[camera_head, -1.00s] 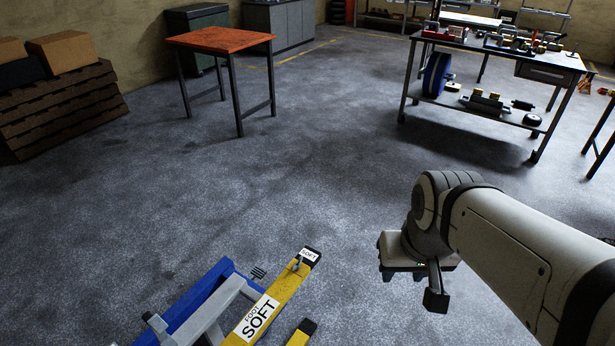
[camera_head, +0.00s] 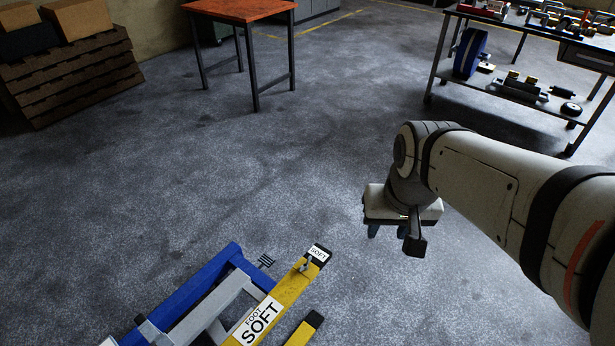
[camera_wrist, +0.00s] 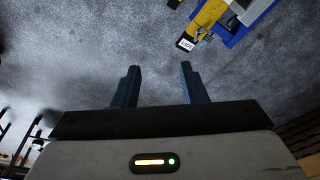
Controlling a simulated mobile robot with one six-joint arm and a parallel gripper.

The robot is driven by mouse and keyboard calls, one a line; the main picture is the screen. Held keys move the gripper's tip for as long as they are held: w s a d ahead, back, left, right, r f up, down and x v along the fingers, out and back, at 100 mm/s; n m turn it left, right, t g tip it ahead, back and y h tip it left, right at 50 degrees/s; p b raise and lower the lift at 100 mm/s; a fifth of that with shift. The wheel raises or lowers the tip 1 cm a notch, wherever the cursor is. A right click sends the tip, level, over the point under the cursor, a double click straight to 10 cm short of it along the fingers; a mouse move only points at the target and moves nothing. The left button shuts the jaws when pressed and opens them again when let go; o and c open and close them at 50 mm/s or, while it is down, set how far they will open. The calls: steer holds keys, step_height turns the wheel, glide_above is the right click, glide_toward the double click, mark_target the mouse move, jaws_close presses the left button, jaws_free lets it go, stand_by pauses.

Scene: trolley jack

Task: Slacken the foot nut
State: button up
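The trolley jack shows at the bottom of the head view, with a blue frame (camera_head: 195,290), grey links and a yellow bar (camera_head: 285,292) labelled "FOOT SOFT". Near the bar's black end, marked "SOFT", a small grey bolt-like part (camera_head: 306,264) stands up; it may be the foot nut, but it is too small to tell. My gripper (camera_head: 388,233) hangs right of and above the bar's end in the picture, apart from it. In the wrist view my gripper (camera_wrist: 159,68) is open and empty, and the yellow bar (camera_wrist: 208,15) shows beyond the fingers at the top right.
A second yellow bar (camera_head: 300,333) with a black end lies beside the first. An orange-topped table (camera_head: 240,10) and a stack of brown slabs (camera_head: 75,75) stand behind. A workbench (camera_head: 530,35) with parts stands at the back right. The floor between is clear.

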steer(key=w+a+f+m+g+y+b, duration=0.1)
steer(key=w+a+f+m+g+b, duration=0.2)
steer(key=w+f, duration=0.35)
steer(key=w+a+f+b, duration=0.3)
steer(key=w+f+b, duration=0.15)
steer(key=f, duration=0.25)
steer(key=m+g+y+b, duration=0.2)
steer(key=m+g+b, duration=0.15)
steer(key=b, duration=0.25)
glide_toward(305, 265)
steer(key=shift+m+t, duration=0.35)
steer(key=x, duration=0.2)
steer(key=b+x, duration=0.1)
steer(key=x, duration=0.5)
steer(key=shift+s+r, duration=0.1)
steer(key=shift+s, duration=0.3)
